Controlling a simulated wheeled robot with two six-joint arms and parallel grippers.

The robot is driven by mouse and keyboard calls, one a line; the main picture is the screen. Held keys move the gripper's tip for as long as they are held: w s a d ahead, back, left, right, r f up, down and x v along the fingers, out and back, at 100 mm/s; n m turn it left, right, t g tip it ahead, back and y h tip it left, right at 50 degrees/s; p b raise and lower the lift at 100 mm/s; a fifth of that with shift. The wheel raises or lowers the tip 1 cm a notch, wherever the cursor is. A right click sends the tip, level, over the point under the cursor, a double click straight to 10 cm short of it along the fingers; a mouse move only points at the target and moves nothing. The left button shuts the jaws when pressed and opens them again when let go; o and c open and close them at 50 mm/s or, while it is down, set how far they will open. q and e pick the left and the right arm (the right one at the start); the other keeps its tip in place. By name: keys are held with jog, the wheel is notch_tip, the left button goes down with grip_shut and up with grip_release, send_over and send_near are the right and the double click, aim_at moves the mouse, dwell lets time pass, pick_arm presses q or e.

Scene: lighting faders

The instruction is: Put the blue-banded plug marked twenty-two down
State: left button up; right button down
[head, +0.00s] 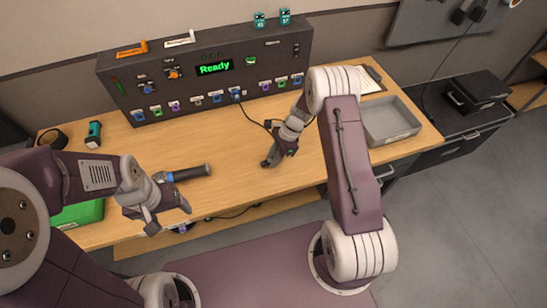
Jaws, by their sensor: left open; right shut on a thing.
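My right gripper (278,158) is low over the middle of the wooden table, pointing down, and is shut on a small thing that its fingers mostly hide. I take this to be the blue-banded plug, but neither its band nor a number can be read. My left gripper (168,215) is open and empty near the table's front edge, in front of a dark cylinder with a blue band (188,173) lying on the table.
A dark panel (215,87) with a green "Ready" display stands at the back, with a row of coloured plugs. A dark cable runs from a blue plug (236,96) toward my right arm. A grey tray (390,120) is at right.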

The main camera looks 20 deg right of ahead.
jog(key=shift+f, duration=0.2)
jog(key=shift+s+f+b, duration=0.1)
jog(key=shift+f+b, duration=0.25)
jog(key=shift+s, duration=0.1)
